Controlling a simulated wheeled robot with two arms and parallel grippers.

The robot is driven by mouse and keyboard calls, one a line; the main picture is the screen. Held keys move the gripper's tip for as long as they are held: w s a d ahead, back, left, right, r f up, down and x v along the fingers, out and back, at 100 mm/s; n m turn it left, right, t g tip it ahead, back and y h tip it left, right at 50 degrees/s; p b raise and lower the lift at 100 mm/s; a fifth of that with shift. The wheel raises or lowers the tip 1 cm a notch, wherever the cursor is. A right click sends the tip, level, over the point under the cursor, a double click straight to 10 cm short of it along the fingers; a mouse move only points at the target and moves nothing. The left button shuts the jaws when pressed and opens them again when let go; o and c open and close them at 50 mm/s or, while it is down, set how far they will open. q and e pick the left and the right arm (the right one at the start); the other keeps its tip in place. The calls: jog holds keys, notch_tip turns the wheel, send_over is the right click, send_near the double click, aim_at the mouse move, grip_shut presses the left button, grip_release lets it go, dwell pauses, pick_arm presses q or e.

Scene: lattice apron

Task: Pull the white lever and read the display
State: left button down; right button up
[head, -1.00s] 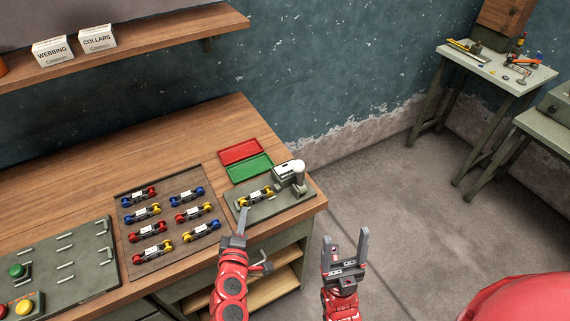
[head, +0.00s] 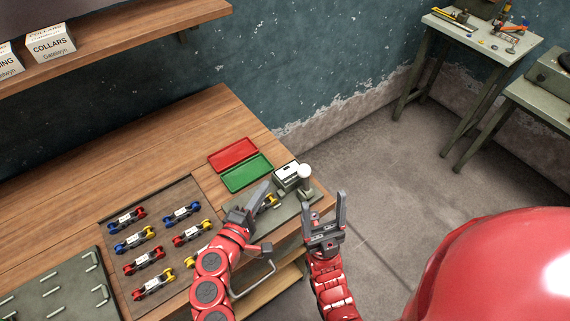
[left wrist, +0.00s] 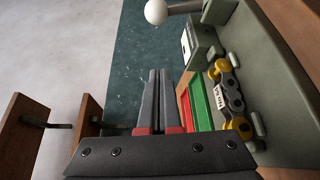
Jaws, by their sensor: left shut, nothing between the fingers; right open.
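The test device (head: 287,172) stands on a grey-green plate at the bench's right corner. Its lever ends in a white round knob (head: 304,173). In the left wrist view the white knob (left wrist: 156,11) is at the top, and the device's display (left wrist: 187,46) shows at a steep angle, unreadable. A yellow-ended link piece (left wrist: 236,97) lies on the plate; in the head view my left gripper partly hides it. My left gripper (head: 264,188) is shut and empty, above the plate, left of the knob and apart from it. My right gripper (head: 324,202) is open and empty, right of the bench corner.
A red tray (head: 233,154) and a green tray (head: 246,173) lie behind the plate. A brown board (head: 112,215) with several coloured link pieces is to the left. A grey panel (head: 40,300) is further left. A shelf with boxes hangs above.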

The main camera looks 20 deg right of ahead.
aim_at(305, 180)
pick_arm(q)
jog(key=shift+w+d, duration=0.25)
jog(key=shift+d, duration=0.05)
jog(key=p+x, duration=0.2)
jog(key=x, duration=0.6)
jog(key=shift+w+d+r+p, duration=0.1)
jog(key=shift+w+d+p, duration=0.15)
jog(key=shift+d+p, duration=0.05)
jog(key=shift+s+d+r+p, duration=0.25)
jog(key=shift+s+d+p, duration=0.65)
jog(key=shift+s+p, duration=0.15)
jog(key=shift+s+d, duration=0.2)
jog(key=shift+s, duration=0.3)
jog(key=shift+w, duration=0.1)
jog(key=shift+f, duration=0.1)
